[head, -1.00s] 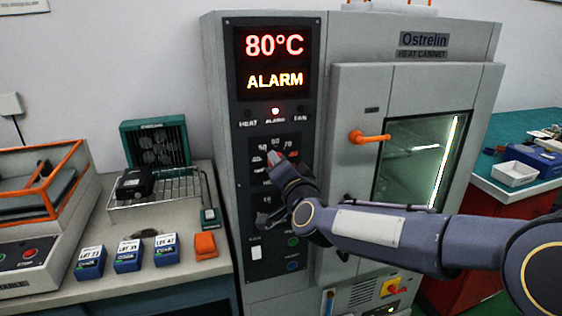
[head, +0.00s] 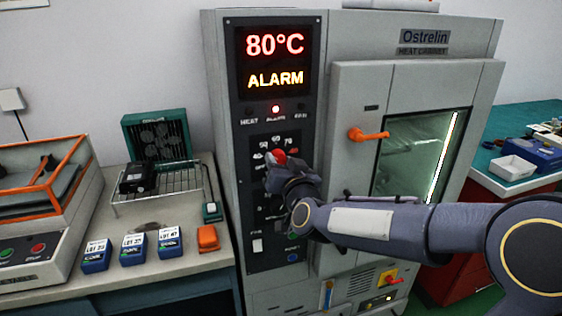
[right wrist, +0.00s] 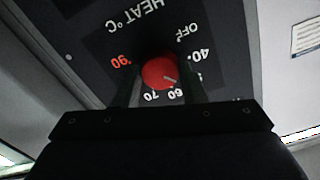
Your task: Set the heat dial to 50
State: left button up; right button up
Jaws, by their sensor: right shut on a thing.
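The red heat dial (head: 279,155) is on the dark control panel of the heat cabinet, below the display. In the right wrist view, the dial (right wrist: 159,72) sits between the two fingers of my right gripper (right wrist: 160,82), which is shut on it. That view shows the scale upside down. The dial's white pointer line points between the 60 mark and the partly hidden 50 mark. In the head view, my right gripper (head: 277,167) covers the lower part of the dial. My left gripper is not in view.
The display (head: 274,62) reads 80°C and ALARM, with a red lamp (head: 276,109) lit below it. The cabinet door's orange handle (head: 368,134) is right of the panel. A bench with a wire rack (head: 172,187) and blue lot boxes (head: 133,249) stands at left.

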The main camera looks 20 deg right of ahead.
jog(key=shift+f, duration=0.15)
jog(key=o, duration=1)
jog(key=s, duration=0.8)
jog(key=shift+d, duration=0.15)
jog(key=s+d+f+g+y+p, duration=0.1)
jog(key=s+g, duration=0.3)
jog(key=s, duration=0.5)
jog(key=s+d+f+n+g+y+p, duration=0.1)
jog(key=s+f+g+p, duration=0.2)
jog(key=s, duration=0.6)
jog(key=s+d+f+g+y+p, duration=0.1)
jog(key=s+f+g+p, duration=0.2)
jog(key=s, duration=0.6)
jog(key=shift+s+d+f+n+g, duration=0.1)
jog(key=shift+s+f+n+g, duration=0.1)
jog(key=shift+f+g, duration=0.3)
jog(key=shift+s+f+n+g, duration=0.1)
jog(key=shift+f+n+g, duration=0.1)
jog(key=shift+g, duration=0.5)
